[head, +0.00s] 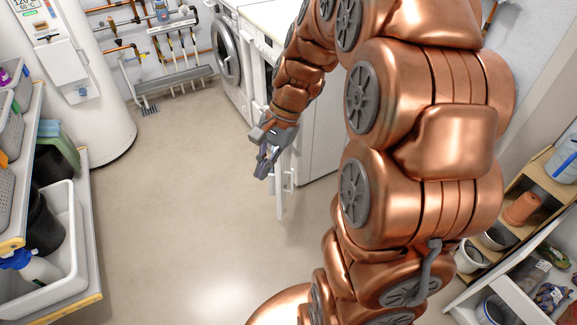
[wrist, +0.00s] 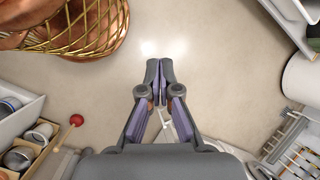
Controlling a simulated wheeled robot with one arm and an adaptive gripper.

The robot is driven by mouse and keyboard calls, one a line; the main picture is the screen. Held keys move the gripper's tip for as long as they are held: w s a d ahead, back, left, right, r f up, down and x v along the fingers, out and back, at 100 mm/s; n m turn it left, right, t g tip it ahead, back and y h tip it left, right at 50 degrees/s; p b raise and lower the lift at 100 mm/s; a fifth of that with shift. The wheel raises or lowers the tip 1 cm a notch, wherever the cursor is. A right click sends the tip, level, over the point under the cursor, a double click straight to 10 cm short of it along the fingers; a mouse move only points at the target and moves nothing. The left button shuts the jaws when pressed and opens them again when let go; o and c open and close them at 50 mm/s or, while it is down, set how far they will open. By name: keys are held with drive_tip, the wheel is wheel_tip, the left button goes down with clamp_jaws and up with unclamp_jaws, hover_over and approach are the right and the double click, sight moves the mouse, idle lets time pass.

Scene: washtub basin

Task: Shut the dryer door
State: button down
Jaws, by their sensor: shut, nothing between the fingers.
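The white dryer (head: 322,135) stands at the centre of the head view, partly hidden behind my arm. A thin white panel (head: 281,195), which looks like its door, stands out from its front, open and seen nearly edge-on. My gripper (head: 262,172) is shut and empty, at the left of this panel's upper part in the head view. I cannot tell whether they touch. In the wrist view my gripper (wrist: 160,72) points over bare floor with its fingertips together. A small white piece shows behind the fingers there, too hidden to name.
Another machine with a round door (head: 226,55) standing open is farther back. A white tank (head: 75,100) and a shelf with a white tub (head: 62,275) are on the left. Shelves with pots (head: 522,208) are at the right. The floor (head: 185,210) between is clear.

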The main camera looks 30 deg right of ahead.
drive_tip(key=w+d+f+m+t+y+b, duration=0.1)
drive_tip(key=w+d+f+m+t+b, duration=0.15)
drive_tip(key=d+f+m, duration=0.5)
drive_tip(key=w+d+f+m+t+b, duration=0.2)
drive_tip(key=w+d+f+b, duration=0.15)
drive_tip(key=d, duration=0.65)
drive_tip(key=w+d+f+m+t+y+b, duration=0.1)
drive_tip(key=w+d+f+m+t+b, duration=0.1)
drive_tip(key=w+d+f+m, duration=0.5)
drive_tip(key=w+a+f+n, duration=0.2)
drive_tip(key=w+a+f, duration=0.2)
drive_tip(key=a+f, duration=0.2)
drive_tip(key=shift+w, duration=0.2)
drive_tip(key=shift+w, duration=0.1)
